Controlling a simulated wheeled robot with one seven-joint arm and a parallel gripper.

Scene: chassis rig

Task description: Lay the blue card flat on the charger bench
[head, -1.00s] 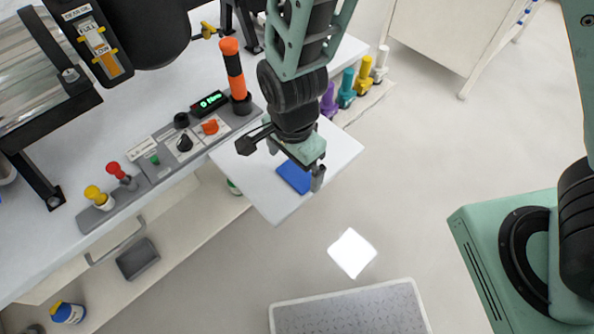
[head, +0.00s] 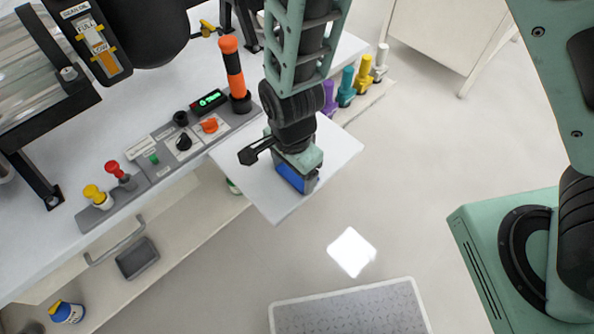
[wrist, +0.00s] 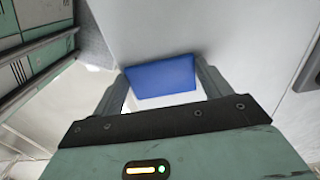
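The blue card (head: 289,177) lies on a white panel (head: 277,207) that juts out from the front of the long bench. My gripper (head: 296,180) points down over the card, with a finger on either side of it. In the wrist view the card (wrist: 162,77) shows between the two spread fingertips (wrist: 160,75), very near both. I cannot tell whether the fingers press on its edges. In the head view the gripper hides part of the card. No label in view tells which surface is the charger bench.
On the long bench stand a control panel (head: 165,152) with knobs, a green display (head: 210,101) and an orange-black post (head: 234,75). Several coloured pegs (head: 346,88) stand behind my arm.

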